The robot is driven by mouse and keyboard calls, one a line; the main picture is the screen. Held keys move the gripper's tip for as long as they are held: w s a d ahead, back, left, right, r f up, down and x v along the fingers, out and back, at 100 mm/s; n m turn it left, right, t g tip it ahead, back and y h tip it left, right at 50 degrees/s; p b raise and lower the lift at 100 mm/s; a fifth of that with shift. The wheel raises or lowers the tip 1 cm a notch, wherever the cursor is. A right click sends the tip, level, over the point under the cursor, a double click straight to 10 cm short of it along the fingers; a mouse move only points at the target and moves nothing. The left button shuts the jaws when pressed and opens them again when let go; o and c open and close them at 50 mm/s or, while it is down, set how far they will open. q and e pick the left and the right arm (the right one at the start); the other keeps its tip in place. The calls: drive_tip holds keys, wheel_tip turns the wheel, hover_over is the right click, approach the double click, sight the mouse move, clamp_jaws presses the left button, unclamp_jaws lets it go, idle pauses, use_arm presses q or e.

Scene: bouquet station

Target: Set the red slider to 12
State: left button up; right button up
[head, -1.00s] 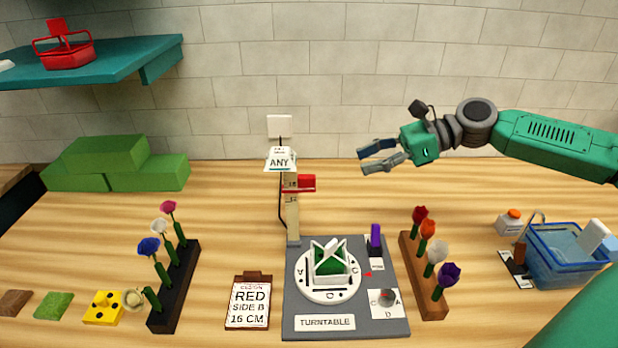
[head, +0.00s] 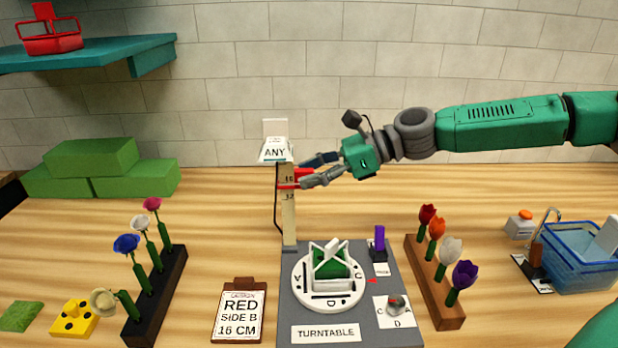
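The red slider (head: 302,173) sits on the upper part of an upright wooden post (head: 289,218) with printed scale marks, behind the turntable. My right gripper (head: 311,170) reaches in from the right at the slider's height. Its two fingers are spread, one above and one below the red block, and the block shows between them. I cannot tell whether the fingers touch it. The exact reading on the scale is too small to tell. My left gripper is not in view.
A grey turntable base (head: 300,256) with a white dial stands in front of the post. Flower racks stand left (head: 158,295) and right (head: 436,290). A card (head: 239,312) reads RED, SIDE B, 16 CM. A blue basin (head: 575,265) is at right.

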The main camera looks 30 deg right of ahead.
clamp_jaws()
wheel_tip(320, 180, down, 5)
drive_tip(key=shift+s+r+b, duration=0.1)
drive_tip(key=shift+r+b, duration=0.1)
drive_tip(key=shift+b, duration=0.95)
unclamp_jaws()
drive_tip(key=shift+f, duration=0.1)
drive_tip(key=shift+d, duration=0.1)
